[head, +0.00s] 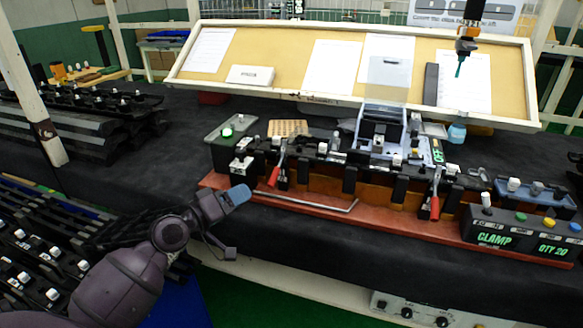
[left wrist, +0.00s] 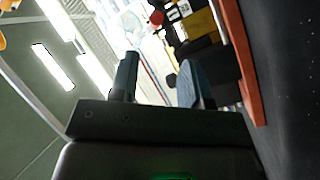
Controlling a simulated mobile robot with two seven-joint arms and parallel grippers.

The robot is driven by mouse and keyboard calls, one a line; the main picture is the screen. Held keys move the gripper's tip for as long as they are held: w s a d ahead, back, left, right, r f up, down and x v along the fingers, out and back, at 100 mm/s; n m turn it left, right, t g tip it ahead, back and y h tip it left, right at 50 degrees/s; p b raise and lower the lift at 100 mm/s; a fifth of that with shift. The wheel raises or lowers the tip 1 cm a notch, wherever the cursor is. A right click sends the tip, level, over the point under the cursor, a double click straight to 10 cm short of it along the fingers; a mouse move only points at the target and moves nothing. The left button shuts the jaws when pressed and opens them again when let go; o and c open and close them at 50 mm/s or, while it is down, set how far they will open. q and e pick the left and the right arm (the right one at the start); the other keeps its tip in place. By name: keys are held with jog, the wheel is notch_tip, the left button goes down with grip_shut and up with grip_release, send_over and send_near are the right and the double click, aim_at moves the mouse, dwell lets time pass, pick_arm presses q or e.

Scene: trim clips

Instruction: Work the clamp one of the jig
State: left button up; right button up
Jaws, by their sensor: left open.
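The jig (head: 330,185) is a long row of black blocks on a red base on the dark bench. Two clamps with red handles show on it: a left one (head: 274,176) and a right one (head: 435,207). Both handle grips hang low at the jig's front; I see no number on either clamp. My left gripper (head: 236,224) is open and empty, in front of the jig's left end, left of and below the left red handle and apart from it. In the left wrist view its fingers (left wrist: 158,82) stand apart, with a red round end (left wrist: 157,17) beyond them. My right gripper is not in view.
A control box (head: 520,238) with "CLAMP" and "QTY 20" in green stands at the right. A thin metal rod (head: 310,204) lies along the base's front. A tilted board (head: 290,65) with papers stands behind. Racks of dark parts (head: 80,115) are at the left.

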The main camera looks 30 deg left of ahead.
aim_at(273, 176)
pick_arm(q)
jog(key=shift+n, duration=0.3)
jog(key=x, duration=1)
jog(key=shift+w+d+r+p, duration=0.1)
jog(key=shift+d+r+p, duration=0.05)
jog(key=shift+d+p, duration=0.2)
grip_shut()
